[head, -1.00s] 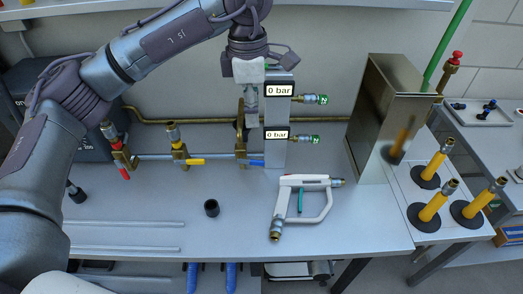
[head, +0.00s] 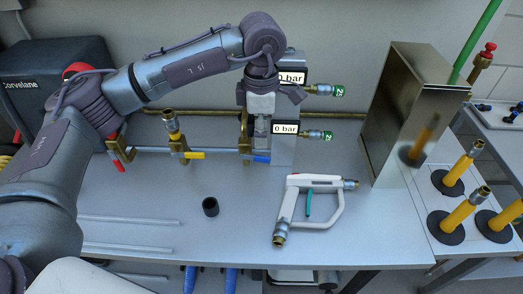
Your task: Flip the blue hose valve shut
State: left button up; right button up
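The blue hose valve lever (head: 261,157) lies at the right end of the pipe manifold, at the foot of the grey gauge column (head: 284,150). It points to the right, roughly along the pipe. My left gripper (head: 262,140) points down just above the blue lever, in front of the column. Its fingertips look close to the lever, but I cannot tell if they touch it. The fingers are seen edge-on, so their opening is hidden. Part of the brass valve body (head: 244,132) shows beside the gripper. My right gripper is out of view.
A yellow valve lever (head: 196,155) and a red one (head: 118,166) sit further left on the pipe. A white frame-shaped handle (head: 312,212) and a black cap (head: 210,207) lie on the bench. A tall metal box (head: 405,120) stands right. The bench front is mostly clear.

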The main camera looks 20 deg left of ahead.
aim_at(262, 157)
pick_arm(q)
notch_tip(262, 157, down, 7)
jog(key=shift+w+f+p, duration=0.1)
jog(key=shift+f+p, duration=0.1)
jog(key=shift+p, duration=0.4)
grip_shut()
